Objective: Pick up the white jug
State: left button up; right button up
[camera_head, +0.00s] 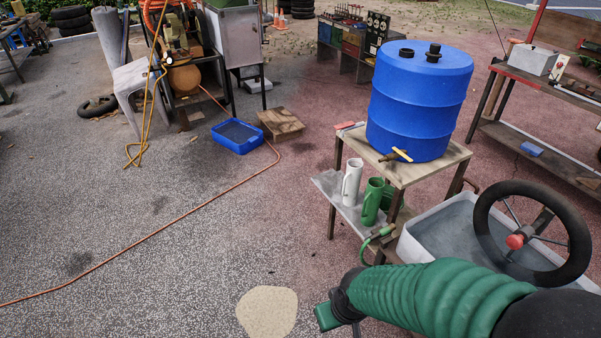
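The white jug (351,183) stands upright on the lower shelf (333,187) of a small wooden stand, at its left end. Its handle faces left. A green jug (372,202) stands close to its right, with another green jug (387,194) partly hidden behind that one. My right arm, in a green ribbed sleeve, comes in from the lower right. My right gripper (336,314) is low in the picture, nearer to me than the stand and well apart from the white jug. Its fingers are too unclear to tell open from shut. My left gripper is out of view.
A blue barrel (418,100) with a brass tap (396,155) sits on the stand's top (440,160). A wheel (532,232) and a grey-white tub (440,232) are to the right. An orange hose (150,236) crosses the open ground at left.

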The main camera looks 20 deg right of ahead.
aim_at(352, 179)
jog(key=i+j+z, duration=0.1)
jog(key=i, duration=0.6)
jog(key=i+j, duration=0.15)
jog(key=i, duration=0.6)
jog(key=i+z, duration=0.75)
jog(key=i+j+z, duration=0.25)
jog(key=i+z, duration=0.15)
jog(key=i+j+z, duration=0.4)
jog(key=k+l, duration=0.1)
